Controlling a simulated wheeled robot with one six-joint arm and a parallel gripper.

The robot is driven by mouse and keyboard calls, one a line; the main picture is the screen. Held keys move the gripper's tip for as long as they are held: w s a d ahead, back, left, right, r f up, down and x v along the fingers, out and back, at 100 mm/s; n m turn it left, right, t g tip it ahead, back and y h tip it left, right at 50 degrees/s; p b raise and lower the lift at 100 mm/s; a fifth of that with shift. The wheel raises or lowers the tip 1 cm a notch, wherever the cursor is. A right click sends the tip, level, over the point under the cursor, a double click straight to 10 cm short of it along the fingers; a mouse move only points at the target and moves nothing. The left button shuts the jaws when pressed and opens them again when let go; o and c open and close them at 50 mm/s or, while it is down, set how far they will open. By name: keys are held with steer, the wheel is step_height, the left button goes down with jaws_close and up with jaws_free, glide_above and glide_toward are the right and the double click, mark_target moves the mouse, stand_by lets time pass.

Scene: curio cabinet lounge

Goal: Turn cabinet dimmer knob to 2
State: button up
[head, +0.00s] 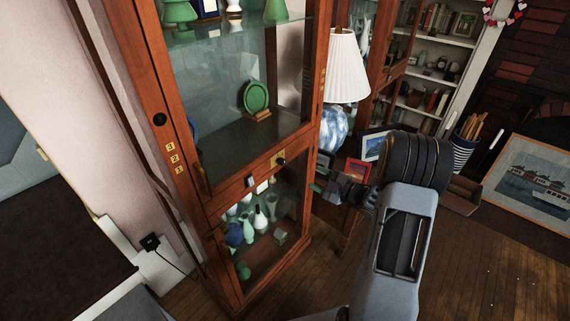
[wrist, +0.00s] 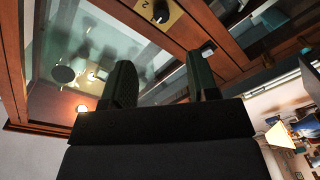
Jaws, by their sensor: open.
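The cabinet (head: 215,200) is a tall wooden case with glass doors. Another black round fitting (head: 159,119) is on the left post, above small plates marked 3, 2, 1 (head: 173,158). My gripper (head: 322,182) is open and empty, right of the cabinet front and apart from the knob. Its two fingers (wrist: 163,78) are spread below the knob in the wrist view.
A lamp with a white shade (head: 345,65) stands behind my gripper, near framed pictures (head: 357,171). A second cabinet and a white bookshelf (head: 440,80) are behind. Glass doors flank the front rail. Open wooden floor (head: 480,265) lies to the right.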

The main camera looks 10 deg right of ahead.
mark_target(285, 163)
steer(key=p+x, duration=0.2)
steer(key=x, duration=1.1)
steer(key=shift+w+a+r, duration=0.1)
steer(key=shift+a, duration=0.25)
steer(key=c, duration=0.9)
